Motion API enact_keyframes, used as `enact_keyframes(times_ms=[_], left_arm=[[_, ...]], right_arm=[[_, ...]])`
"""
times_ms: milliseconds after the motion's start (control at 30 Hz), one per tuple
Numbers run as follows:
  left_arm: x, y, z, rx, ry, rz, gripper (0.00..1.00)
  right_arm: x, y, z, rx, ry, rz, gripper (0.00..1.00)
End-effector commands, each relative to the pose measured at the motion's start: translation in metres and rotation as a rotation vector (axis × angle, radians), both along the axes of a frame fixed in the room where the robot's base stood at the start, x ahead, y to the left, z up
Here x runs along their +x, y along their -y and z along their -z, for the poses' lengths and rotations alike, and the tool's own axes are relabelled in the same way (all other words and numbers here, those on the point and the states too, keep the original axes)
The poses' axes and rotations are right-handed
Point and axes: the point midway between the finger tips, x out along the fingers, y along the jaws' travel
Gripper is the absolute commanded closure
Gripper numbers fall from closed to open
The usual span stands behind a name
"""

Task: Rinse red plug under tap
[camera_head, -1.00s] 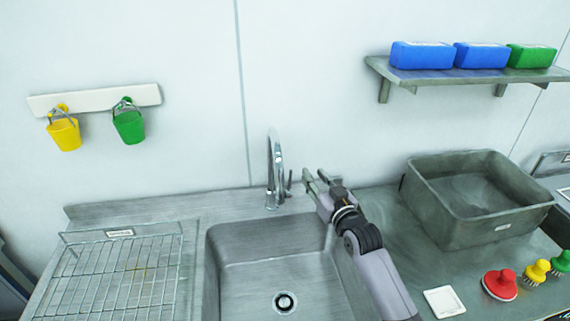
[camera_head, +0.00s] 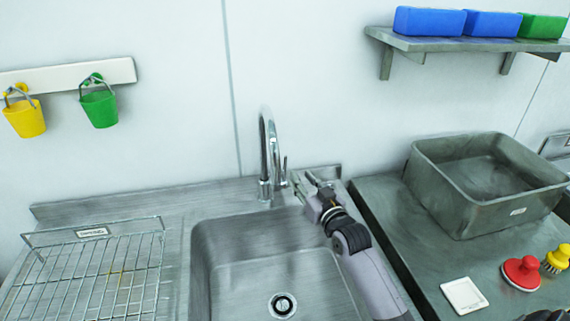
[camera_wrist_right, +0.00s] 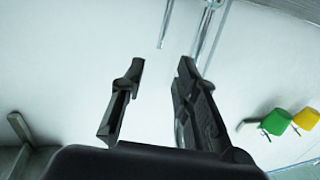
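The red plug (camera_head: 522,272), a red disc with a raised knob, sits on the steel counter at the right, far from both the tap and my gripper. The chrome tap (camera_head: 264,150) stands behind the sink, with its lever on the right side; no water stream can be made out. My right gripper (camera_head: 304,181) is just right of the tap lever. In the right wrist view its fingers (camera_wrist_right: 160,72) are apart with nothing between them, and chrome tap parts (camera_wrist_right: 208,30) show beyond them. My left gripper is not in view.
The sink basin (camera_head: 225,255) is empty, with a drain (camera_head: 282,305). A wire rack (camera_head: 92,275) lies left. A grey tub (camera_head: 455,205), white square (camera_head: 463,296) and yellow brush (camera_head: 557,259) are right. Buckets (camera_head: 24,117) hang on the wall.

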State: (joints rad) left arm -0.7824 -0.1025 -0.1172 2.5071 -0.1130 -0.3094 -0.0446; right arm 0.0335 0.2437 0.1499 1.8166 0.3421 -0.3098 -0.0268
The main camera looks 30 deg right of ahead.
Motion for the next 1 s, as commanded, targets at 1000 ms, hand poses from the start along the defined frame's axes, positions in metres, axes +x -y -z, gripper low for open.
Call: enact_keyframes(times_ms=[1000], left_arm=[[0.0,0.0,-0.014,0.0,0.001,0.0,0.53]], right_arm=[[0.119,0.007,0.0,-0.001,0.0,0.0,0.71]])
